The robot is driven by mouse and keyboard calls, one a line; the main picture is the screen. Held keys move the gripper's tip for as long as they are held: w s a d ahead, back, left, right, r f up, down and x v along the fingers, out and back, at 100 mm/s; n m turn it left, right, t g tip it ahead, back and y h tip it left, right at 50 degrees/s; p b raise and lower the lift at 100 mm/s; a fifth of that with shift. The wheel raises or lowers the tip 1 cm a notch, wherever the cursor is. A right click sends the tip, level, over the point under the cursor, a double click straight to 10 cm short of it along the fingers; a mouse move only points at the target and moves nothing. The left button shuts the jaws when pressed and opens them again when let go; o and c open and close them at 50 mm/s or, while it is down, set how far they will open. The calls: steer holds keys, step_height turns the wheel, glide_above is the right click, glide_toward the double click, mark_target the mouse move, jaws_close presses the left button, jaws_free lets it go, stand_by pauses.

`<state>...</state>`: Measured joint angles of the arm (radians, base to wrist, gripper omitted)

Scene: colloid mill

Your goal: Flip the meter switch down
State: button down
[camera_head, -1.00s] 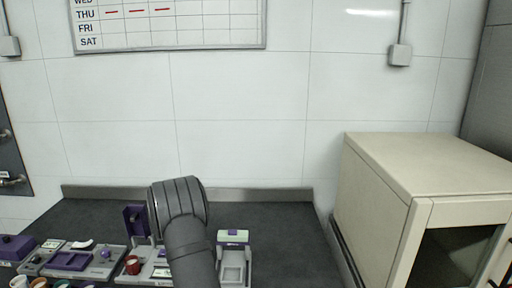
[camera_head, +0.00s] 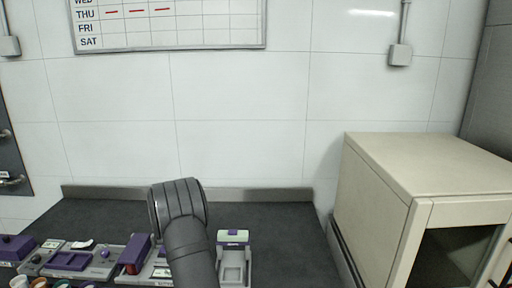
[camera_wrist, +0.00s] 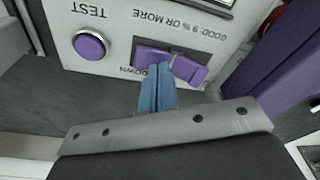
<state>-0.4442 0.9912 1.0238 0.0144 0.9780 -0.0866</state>
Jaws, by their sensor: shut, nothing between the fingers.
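The meter's purple switch (camera_wrist: 172,62) shows close up in the wrist view, set in a light panel with upside-down lettering that includes "DOWN". Its two halves look angled to each other. My gripper (camera_wrist: 157,90) has blue fingertips held together, with nothing between them. The tips are at the lower edge of the switch, over the "DOWN" label; I cannot tell whether they touch it. In the head view my arm hides the gripper and the switch.
A round purple TEST button (camera_wrist: 90,45) is left of the switch in the wrist view. A purple lid (camera_head: 138,249) stands close by over a red part. A beige cabinet (camera_head: 375,195) stands at right.

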step_height(320, 180, up, 7)
stand_by(0.8)
step_height(320, 180, down, 7)
stand_by(0.6)
steer(key=shift+r, duration=0.1)
